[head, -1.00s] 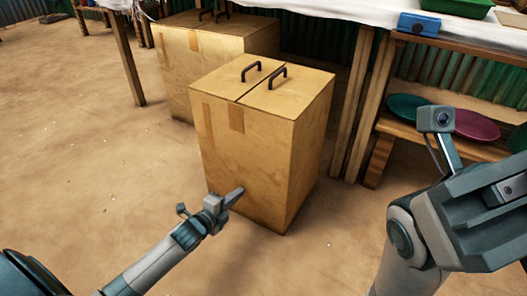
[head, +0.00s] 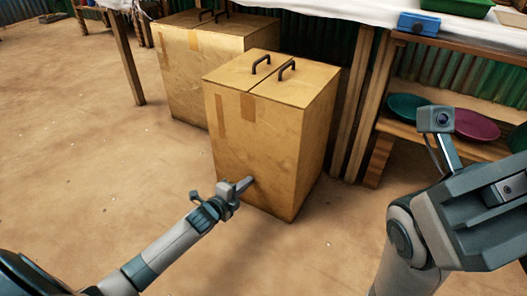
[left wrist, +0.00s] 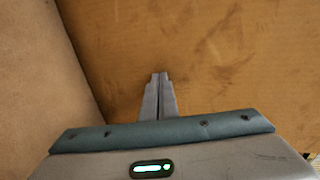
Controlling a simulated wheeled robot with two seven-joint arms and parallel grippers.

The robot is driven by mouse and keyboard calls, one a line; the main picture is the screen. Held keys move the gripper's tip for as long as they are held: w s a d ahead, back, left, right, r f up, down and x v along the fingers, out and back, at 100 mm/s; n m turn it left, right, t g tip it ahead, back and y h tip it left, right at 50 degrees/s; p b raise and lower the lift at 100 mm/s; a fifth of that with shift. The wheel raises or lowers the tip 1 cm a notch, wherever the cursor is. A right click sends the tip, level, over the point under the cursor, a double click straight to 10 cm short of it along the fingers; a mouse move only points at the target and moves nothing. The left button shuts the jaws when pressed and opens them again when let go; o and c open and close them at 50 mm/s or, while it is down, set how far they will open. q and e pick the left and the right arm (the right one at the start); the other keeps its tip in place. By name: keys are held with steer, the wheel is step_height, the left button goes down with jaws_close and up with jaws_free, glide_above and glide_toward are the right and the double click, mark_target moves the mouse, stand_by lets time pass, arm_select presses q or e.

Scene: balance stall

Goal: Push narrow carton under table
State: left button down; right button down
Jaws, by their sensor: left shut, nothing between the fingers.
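The narrow carton (head: 265,135) is a tall brown box with tape strips and two dark handles on top. It stands upright on the floor in front of the table (head: 345,18). My left gripper (head: 248,183) is shut and empty, its tip against or very close to the lower front face of the carton. In the left wrist view the shut fingers (left wrist: 160,76) point at the carton's brown face (left wrist: 220,50), which fills most of the picture. My right arm shows at the right of the head view, but its fingertips cannot be made out.
A wider carton (head: 185,75) stands behind and left, under the table. Wooden table legs (head: 350,110) stand just right of the narrow carton. A low shelf (head: 385,129) with plates is at the right. Open sandy floor (head: 90,190) lies at left.

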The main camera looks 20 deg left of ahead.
mark_target(254, 174)
arm_select(q)
steer(key=shift+r+b+x, duration=0.15)
steer(key=shift+r+x, duration=0.15)
steer(key=shift+x, duration=0.9)
steer(key=shift+r+b+x, duration=0.15)
steer(key=shift+r+x, duration=0.1)
steer(key=shift+x, duration=0.95)
steer(key=shift+r+b+x, duration=0.15)
steer(key=shift+r+x, duration=0.15)
steer(key=shift+x, duration=0.85)
steer(key=shift+w, duration=0.15)
steer(key=shift+p+v, duration=0.95)
steer(key=shift+p, duration=0.05)
steer(key=s+p, duration=0.1)
steer(key=s, duration=0.1)
steer(key=s+p, duration=0.1)
steer(key=s, duration=0.1)
steer(key=shift+a+f, duration=0.15)
steer(key=shift+f, duration=0.1)
